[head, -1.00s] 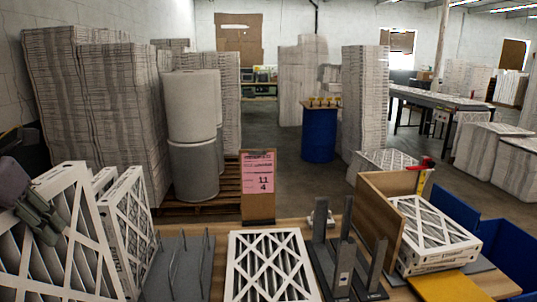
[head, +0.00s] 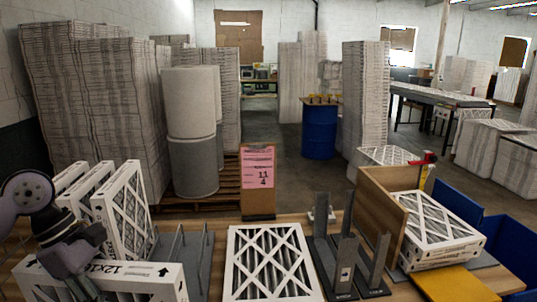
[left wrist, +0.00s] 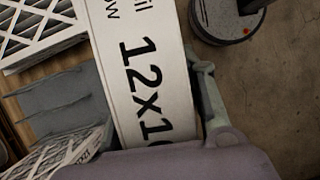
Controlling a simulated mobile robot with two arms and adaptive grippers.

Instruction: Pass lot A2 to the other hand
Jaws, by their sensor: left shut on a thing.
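My left gripper (head: 88,245) is at the lower left of the head view, shut on a white-framed filter (head: 135,284). The filter's printed edge, with "12x1" and an arrow, faces the head camera; its lower part is cut off by the picture. In the left wrist view the same filter (left wrist: 128,45) stands between the fingers, one of which (left wrist: 208,95) shows along its right side. No lot mark A2 is readable on it. My right gripper is in neither view.
A filter (head: 270,262) lies mid-bench. Grey upright plates (head: 345,262) stand right of it. Another filter (head: 432,228) lies beside a wooden panel (head: 385,215) and yellow pad (head: 455,285).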

